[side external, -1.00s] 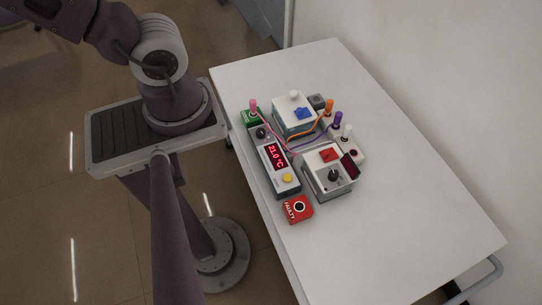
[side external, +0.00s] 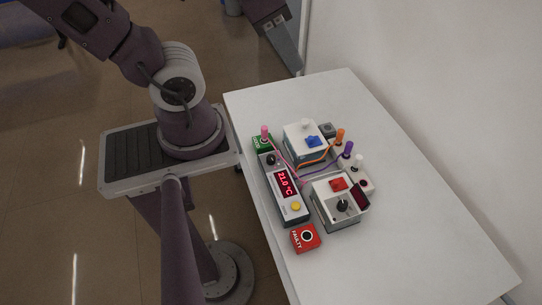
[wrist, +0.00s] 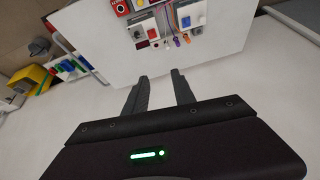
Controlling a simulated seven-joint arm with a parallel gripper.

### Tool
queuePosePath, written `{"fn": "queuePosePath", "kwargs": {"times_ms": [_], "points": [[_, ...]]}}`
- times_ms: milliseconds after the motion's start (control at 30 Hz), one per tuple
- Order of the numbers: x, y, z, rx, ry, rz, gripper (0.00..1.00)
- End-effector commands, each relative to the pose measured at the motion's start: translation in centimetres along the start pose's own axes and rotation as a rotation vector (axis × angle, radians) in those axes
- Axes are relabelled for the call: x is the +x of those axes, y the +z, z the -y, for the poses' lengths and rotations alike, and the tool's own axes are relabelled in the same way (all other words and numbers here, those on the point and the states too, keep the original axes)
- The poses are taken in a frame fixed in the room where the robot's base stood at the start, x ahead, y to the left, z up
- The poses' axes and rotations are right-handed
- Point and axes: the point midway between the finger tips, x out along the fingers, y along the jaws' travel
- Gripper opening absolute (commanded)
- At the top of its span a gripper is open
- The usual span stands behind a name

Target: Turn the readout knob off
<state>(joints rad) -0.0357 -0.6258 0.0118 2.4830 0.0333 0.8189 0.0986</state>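The devices lie beyond the fingertips at the top of that view, so the gripper is clear of the knob.
A box with a blue switch (side external: 312,141) and one with a red switch and black knob (side external: 342,205) stand to the right. Pink, orange and purple plugs with cables run between them. A red FAULTY block (side external: 305,237) is in front. The table's right side (side external: 420,210) is clear.

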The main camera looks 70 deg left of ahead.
Motion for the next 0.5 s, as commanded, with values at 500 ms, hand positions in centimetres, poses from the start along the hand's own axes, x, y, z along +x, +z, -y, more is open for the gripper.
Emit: {"fn": "queuePosePath", "kwargs": {"times_ms": [500], "points": [[31.1,5.0,16.1,0.979,0.127,0.397,0.50]]}}
